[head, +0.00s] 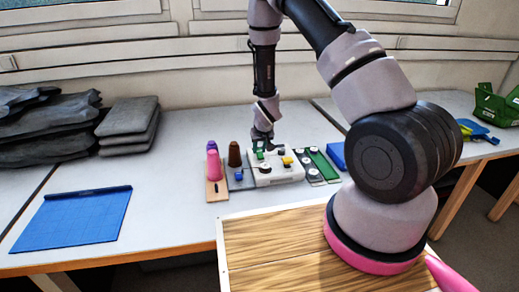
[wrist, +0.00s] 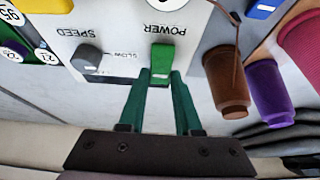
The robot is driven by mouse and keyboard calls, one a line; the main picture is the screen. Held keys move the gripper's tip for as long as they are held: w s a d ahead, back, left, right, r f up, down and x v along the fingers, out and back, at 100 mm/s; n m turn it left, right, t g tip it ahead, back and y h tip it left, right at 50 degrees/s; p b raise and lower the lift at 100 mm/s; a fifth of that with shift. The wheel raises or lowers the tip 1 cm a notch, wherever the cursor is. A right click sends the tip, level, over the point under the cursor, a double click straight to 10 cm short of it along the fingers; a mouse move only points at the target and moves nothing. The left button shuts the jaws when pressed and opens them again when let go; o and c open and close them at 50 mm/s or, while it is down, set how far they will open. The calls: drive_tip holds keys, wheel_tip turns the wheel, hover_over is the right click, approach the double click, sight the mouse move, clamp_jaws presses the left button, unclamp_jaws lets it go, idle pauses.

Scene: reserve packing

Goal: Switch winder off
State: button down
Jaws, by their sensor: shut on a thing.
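The winder (head: 285,176) is a white box on the far table. In the wrist view its panel (wrist: 118,28) appears upside down, with the words POWER and SPEED. The green power switch (wrist: 162,52) sits beside the POWER label. My gripper (wrist: 161,74) has dark green fingers, one at each side of the switch, and is shut on it. A grey speed lever (wrist: 87,58) stands apart, beside the SPEED label. In the head view my gripper (head: 262,141) is low over the back of the winder, and its contact is too small to make out.
A brown spool (wrist: 226,82) and a purple spool (wrist: 268,92) stand close beside my gripper. A pink spool (head: 213,165) stands on a wooden board left of the winder. Dark folded stacks (head: 128,120) and a blue mat (head: 75,217) lie farther left, with bare table between.

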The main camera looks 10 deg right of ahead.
drive_tip(key=c, duration=0.6)
unclamp_jaws()
drive_tip(key=v, duration=1)
drive_tip(key=shift+s+r, duration=0.25)
drive_tip(key=shift+r, duration=0.1)
